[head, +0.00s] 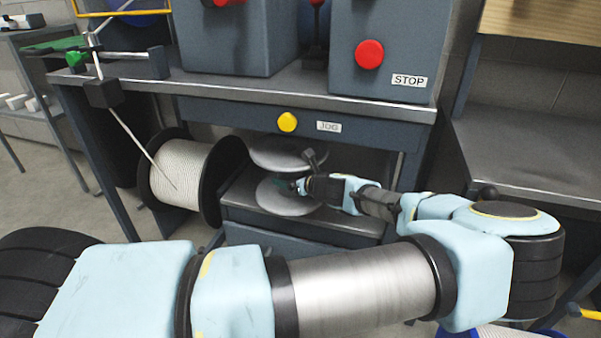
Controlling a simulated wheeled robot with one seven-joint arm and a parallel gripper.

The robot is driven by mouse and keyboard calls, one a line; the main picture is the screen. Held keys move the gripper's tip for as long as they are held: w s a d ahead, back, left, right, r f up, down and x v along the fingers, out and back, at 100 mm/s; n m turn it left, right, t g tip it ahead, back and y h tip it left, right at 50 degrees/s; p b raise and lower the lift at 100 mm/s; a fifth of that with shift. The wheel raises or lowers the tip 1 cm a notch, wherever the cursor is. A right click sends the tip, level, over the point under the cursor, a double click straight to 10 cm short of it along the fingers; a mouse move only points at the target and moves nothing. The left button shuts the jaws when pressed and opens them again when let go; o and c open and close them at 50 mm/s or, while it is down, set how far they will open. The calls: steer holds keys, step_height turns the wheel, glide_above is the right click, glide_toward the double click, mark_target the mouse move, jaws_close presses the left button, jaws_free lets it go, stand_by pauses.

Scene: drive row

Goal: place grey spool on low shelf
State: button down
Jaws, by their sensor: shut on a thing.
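The grey spool (284,195) has two pale grey round flanges, one above the other, so it is upright. It is at the low shelf (240,198) under the bench, with its lower flange at or just above the shelf top; I cannot tell if it touches. My gripper (300,186) reaches in from the right and is shut on the spool between the flanges. The fingers partly hide the spool's core.
The bench top edge (270,98) with a yellow JOG button (287,122) overhangs the shelf. A large spool of white line (180,174) stands left of the shelf. A grey box with a red STOP button (369,54) sits above. A side table (530,150) is at right.

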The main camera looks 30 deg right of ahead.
steer(key=w+d, duration=0.3)
steer(key=w+d+b, duration=0.1)
steer(key=w+d, duration=0.2)
steer(key=shift+w, duration=0.25)
steer(key=shift+f+b, duration=0.45)
steer(key=shift+f, duration=1.25)
steer(key=shift+f, duration=0.1)
jaws_free()
steer(key=shift+f, duration=0.1)
steer(key=shift+s+r, duration=0.1)
steer(key=shift+r, duration=0.15)
steer(key=shift+p+v, duration=0.6)
steer(key=shift+v, duration=3)
